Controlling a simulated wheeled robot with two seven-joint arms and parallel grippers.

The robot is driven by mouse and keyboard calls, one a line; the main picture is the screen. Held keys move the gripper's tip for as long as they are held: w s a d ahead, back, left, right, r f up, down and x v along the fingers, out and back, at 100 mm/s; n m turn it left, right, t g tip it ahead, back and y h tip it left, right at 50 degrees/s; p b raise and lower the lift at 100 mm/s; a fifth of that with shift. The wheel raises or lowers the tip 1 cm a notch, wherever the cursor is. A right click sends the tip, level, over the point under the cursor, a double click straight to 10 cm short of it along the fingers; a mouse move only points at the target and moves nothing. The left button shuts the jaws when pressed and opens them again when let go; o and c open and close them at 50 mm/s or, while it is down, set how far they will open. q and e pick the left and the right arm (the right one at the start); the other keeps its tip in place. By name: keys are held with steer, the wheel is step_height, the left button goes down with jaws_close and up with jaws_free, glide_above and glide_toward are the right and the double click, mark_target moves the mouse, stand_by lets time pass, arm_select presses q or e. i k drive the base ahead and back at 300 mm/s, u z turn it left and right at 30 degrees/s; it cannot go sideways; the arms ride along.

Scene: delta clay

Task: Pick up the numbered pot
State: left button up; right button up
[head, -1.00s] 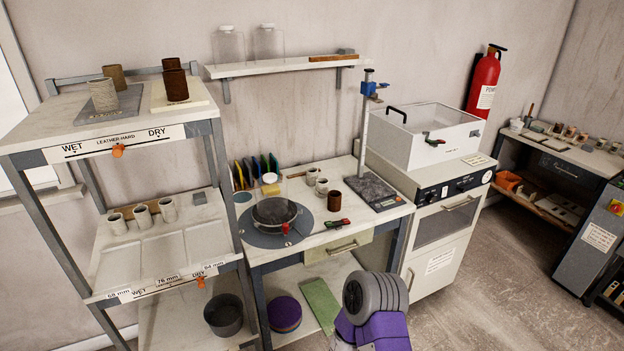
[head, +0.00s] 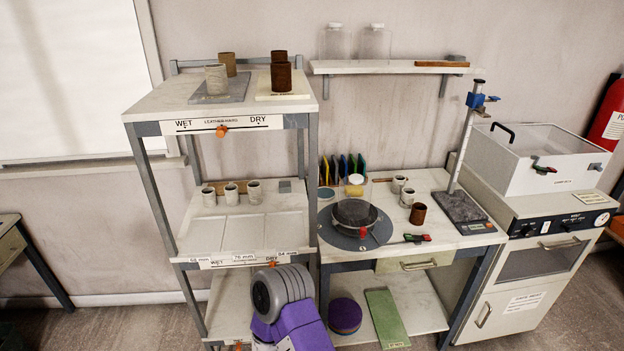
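Several small cups that could be the pot are in view; no number is readable on any. On the rack's top shelf stand a pale grey pot (head: 216,79), a brown pot (head: 228,64) and dark brown pots (head: 281,77). Three pale pots (head: 231,193) stand in a row on the middle shelf. On the workbench are two light pots (head: 407,197) and a brown pot (head: 418,213). A purple and grey part of my arm shows at the bottom, in front of the rack. Neither gripper's fingers are in view.
The rack (head: 147,104) has WET and DRY labels. Right of it, the workbench (head: 456,240) holds a round wheel with a sieve (head: 355,213) and a stand with a dark base (head: 463,208). A white cabinet (head: 513,295) stands farther right. Floor shows at lower left.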

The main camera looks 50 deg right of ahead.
mark_target(399, 182)
steer(key=u, duration=1.1)
steer(key=k, duration=1.6)
steer(key=z, duration=1.8)
